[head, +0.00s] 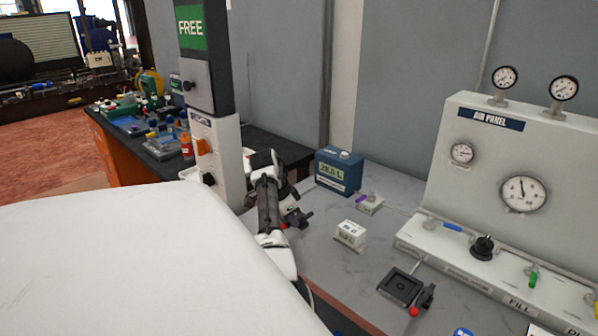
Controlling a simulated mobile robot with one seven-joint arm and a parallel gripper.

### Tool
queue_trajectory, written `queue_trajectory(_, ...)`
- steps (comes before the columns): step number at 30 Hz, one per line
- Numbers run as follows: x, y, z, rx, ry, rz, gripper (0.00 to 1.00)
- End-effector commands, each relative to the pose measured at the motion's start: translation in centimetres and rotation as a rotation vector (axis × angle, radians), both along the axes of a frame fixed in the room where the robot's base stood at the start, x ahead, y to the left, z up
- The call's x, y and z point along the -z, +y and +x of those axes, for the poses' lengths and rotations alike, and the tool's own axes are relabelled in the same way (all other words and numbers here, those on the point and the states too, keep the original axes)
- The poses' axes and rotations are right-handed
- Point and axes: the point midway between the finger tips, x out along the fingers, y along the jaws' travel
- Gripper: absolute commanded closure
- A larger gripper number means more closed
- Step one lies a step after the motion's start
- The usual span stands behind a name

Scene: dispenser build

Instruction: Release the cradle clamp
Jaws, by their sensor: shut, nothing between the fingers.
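A dark square cradle (400,287) sits on the grey bench at the lower right. A clamp lever with a red knob (414,311) is at its front right side. A thin rod rises from its back edge. My gripper (301,217) is at the end of my white and black arm, over the bench left of the cradle and well apart from it. It is shut and empty. My arm partly hides the gripper, and its fingers are small in this view.
A grey post with a green FREE sign (191,28) stands behind my arm. A blue box (339,171), a small white box (350,234) and a small fitting with a purple lever (369,203) stand on the bench. The air panel (470,165) is at the right.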

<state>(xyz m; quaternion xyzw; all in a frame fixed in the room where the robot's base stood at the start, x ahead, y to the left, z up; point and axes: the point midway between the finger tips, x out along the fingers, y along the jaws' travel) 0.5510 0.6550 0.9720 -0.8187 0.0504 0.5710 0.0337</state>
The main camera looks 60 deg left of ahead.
Motion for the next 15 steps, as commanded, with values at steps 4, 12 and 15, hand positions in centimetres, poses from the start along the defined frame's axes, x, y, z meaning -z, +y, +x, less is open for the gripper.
queue_trajectory(4,-0.04,0.37,-0.29,-0.005,0.001,0.004,1.0)
queue_trajectory(12,-0.04,0.61,-0.45,-0.008,0.001,0.007,1.0)
queue_trajectory(15,-0.07,0.65,-0.48,-0.008,0.001,0.009,1.0)
